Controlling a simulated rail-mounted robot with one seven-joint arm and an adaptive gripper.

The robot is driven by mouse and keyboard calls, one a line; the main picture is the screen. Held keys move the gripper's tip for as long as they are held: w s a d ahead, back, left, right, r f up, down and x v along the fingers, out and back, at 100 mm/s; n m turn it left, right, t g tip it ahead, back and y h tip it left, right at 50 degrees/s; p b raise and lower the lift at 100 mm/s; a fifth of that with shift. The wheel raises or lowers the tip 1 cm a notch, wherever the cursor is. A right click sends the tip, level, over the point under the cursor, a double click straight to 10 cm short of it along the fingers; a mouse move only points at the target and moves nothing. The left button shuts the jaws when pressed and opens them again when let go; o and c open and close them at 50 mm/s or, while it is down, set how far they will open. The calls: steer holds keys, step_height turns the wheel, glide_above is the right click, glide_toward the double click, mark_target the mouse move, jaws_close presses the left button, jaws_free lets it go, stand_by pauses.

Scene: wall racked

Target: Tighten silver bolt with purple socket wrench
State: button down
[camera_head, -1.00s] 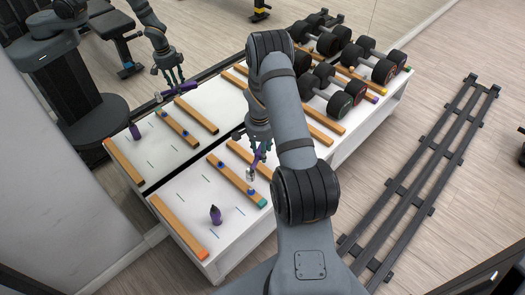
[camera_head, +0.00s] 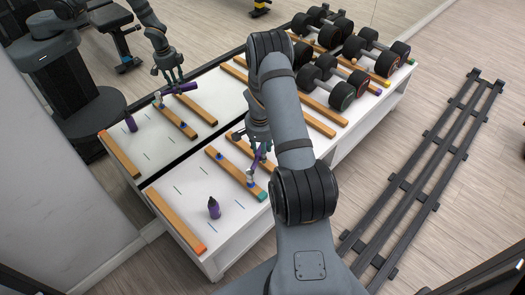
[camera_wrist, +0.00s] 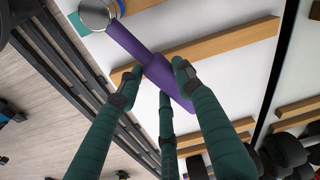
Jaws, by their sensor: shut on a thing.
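My gripper (camera_head: 258,146) is shut on the purple handle of the socket wrench (camera_head: 260,155). In the wrist view the green fingers of my gripper (camera_wrist: 160,85) close around the purple wrench (camera_wrist: 140,48), and its silver socket head (camera_wrist: 97,13) lies at the top left. I cannot tell whether the socket is fully seated.
Another blue fastener (camera_head: 220,156) stands farther along the rail. A purple bottle (camera_head: 214,208) stands on the white shelf (camera_head: 185,185). Dumbbells (camera_head: 340,85) fill the far end. A mirror behind reflects the rack and arm. A black slatted frame (camera_head: 425,165) lies on the floor at right.

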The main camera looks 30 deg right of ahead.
steer(key=shift+f, duration=0.3)
steer(key=shift+f+b, duration=0.35)
steer(key=shift+b, duration=0.25)
steer(key=shift+f+b, duration=0.9)
steer(key=shift+b, duration=0.1)
steer(key=c, duration=1.7)
jaws_free()
steer(key=c, duration=0.7)
steer(key=shift+r, duration=0.1)
jaws_close()
